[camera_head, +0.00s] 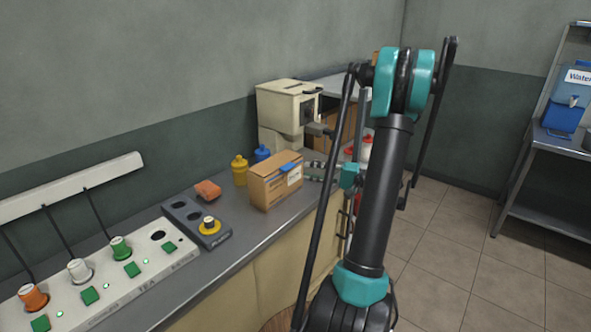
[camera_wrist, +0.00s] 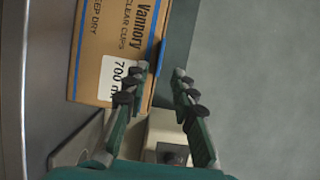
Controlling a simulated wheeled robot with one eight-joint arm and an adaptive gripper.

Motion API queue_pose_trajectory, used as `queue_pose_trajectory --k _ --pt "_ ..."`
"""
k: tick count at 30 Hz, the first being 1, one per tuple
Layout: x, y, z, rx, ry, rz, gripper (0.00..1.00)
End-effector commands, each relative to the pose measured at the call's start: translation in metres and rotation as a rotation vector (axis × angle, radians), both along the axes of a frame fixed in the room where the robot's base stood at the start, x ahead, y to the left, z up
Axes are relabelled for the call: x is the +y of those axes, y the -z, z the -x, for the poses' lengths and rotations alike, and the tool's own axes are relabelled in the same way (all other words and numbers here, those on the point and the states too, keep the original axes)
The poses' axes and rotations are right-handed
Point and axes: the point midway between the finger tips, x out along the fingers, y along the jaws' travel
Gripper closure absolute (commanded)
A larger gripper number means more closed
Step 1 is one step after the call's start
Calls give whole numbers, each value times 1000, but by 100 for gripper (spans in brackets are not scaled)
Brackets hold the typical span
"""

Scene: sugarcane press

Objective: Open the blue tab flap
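A brown cardboard box (camera_head: 276,186) stands on the counter, with a blue tab flap (camera_head: 290,167) at its top edge. In the wrist view the printed box (camera_wrist: 112,50) appears sideways, and the blue tab (camera_wrist: 160,60) lies along its right edge. My gripper (camera_wrist: 161,70) is open, its two fingertips pointing at that edge. One fingertip overlaps the printed face in the picture and the other is on the grey background side, with the blue tab between them. Contact cannot be told.
A yellow bottle (camera_head: 240,171) and a blue bottle (camera_head: 262,153) stand behind the box. A cream machine (camera_head: 287,105) is beyond it. A dark socket block (camera_head: 195,222), an orange item (camera_head: 207,190) and a cream control panel (camera_head: 110,285) lie to the left.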

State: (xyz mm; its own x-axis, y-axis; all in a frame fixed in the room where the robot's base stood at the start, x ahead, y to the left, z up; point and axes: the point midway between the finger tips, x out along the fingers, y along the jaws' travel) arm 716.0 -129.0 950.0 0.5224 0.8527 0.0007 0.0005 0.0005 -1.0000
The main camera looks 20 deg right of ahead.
Motion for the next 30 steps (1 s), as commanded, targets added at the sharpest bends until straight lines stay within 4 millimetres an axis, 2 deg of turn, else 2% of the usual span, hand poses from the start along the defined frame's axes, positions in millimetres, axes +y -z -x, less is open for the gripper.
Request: queue_pose_trajectory --k 3,10,23,29,30 --pt "21 0 -12 0 -4 0 74" --pt "45 0 -27 0 -2 0 74" --pt "52 0 -32 0 0 0 74" --pt "52 0 -32 0 0 0 99" --pt "52 0 -32 0 0 0 100"
